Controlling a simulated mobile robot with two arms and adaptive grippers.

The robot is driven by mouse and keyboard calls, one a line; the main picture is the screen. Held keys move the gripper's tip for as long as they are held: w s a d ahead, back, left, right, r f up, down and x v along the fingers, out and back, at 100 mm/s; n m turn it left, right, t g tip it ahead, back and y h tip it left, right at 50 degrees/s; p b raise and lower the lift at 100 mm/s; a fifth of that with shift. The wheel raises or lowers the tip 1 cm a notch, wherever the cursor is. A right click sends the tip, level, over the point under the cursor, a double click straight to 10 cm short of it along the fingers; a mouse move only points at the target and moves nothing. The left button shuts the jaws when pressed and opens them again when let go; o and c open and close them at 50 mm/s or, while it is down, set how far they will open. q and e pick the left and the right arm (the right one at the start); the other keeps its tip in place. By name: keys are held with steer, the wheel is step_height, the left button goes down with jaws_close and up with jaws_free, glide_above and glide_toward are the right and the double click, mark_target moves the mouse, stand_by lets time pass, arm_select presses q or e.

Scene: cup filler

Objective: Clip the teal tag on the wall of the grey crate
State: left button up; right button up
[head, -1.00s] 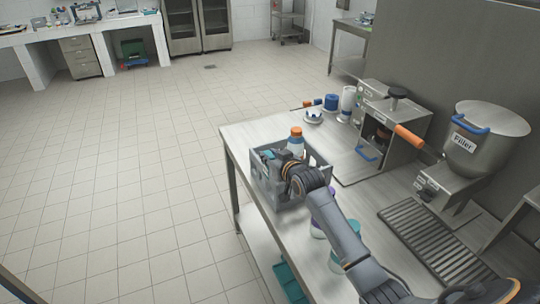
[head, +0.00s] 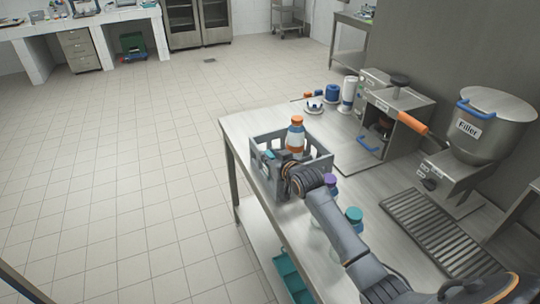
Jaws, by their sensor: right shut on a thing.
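The grey crate (head: 322,166) stands on the near left part of the steel table. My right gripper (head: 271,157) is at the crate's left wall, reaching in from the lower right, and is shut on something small. A bit of teal shows at its fingertips, which fits the teal tag (head: 268,153), but the tag is mostly hidden by the gripper. I cannot tell whether the tag sits on the wall or just above it. My left gripper is not in view.
A bottle with an orange cap (head: 296,133) stands in the crate. A purple-capped bottle (head: 330,180) and a teal-capped bottle (head: 353,215) stand near my right arm. The filler (head: 488,128) and a drip grate (head: 435,232) are at the right. A teal bin (head: 291,276) is below the table.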

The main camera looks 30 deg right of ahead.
steer(key=shift+f, duration=0.3)
steer(key=o, duration=1)
steer(key=shift+s, duration=0.1)
steer(key=v, duration=1.2)
steer(key=shift+f, duration=0.1)
